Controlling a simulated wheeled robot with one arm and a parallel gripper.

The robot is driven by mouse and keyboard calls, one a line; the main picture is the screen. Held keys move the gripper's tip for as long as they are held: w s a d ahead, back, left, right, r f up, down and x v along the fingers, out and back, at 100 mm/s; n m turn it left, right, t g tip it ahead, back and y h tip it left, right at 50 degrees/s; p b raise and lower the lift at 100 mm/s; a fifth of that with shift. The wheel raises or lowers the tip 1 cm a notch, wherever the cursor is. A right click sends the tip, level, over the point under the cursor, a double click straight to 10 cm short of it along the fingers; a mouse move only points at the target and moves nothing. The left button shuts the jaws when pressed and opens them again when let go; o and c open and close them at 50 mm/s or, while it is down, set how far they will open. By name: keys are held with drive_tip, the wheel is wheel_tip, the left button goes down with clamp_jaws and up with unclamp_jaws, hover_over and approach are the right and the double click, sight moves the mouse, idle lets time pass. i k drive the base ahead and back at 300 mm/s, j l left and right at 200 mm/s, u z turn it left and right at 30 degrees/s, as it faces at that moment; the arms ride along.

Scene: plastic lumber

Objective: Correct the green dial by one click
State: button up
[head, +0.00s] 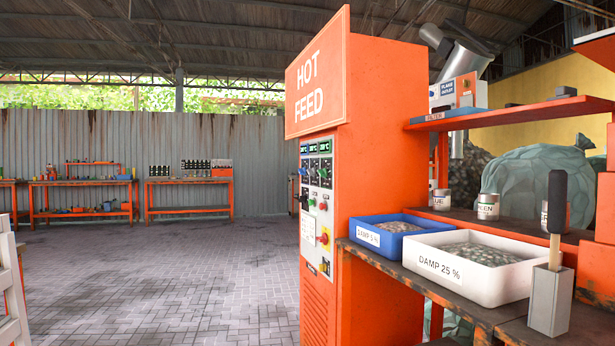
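The orange HOT FEED cabinet (375,190) stands at the middle of the head view, with its control panel (316,210) on the left-hand face, seen at a steep angle. Small controls sit on the panel below a row of displays with green digits (325,147). A small green control (312,202) shows near the panel's middle, beside a red one (323,206). Its pointer and any markings are too small to read, and I cannot tell for sure that it is the dial. My gripper is not in view.
A bench at right holds a blue DAMP 5 % tray (369,237), a white DAMP 25 % tray (440,265) and a black-handled tool (556,205) in a grey holder (550,300). Cans stand behind. The paved floor (200,290) left of the cabinet is clear.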

sight(322, 172)
drive_tip(key=z, duration=5.05)
drive_tip(key=k+u, duration=0.1)
drive_tip(key=u, duration=1)
drive_tip(key=k+j+u, duration=0.75)
drive_tip(key=j+u, duration=0.2)
drive_tip(key=k+j+u, duration=0.15)
drive_tip(key=j+u, duration=0.15)
drive_tip(key=j, duration=0.15)
drive_tip(key=k+j+u, duration=0.1)
drive_tip(key=j+u, duration=0.2)
drive_tip(key=j, duration=0.15)
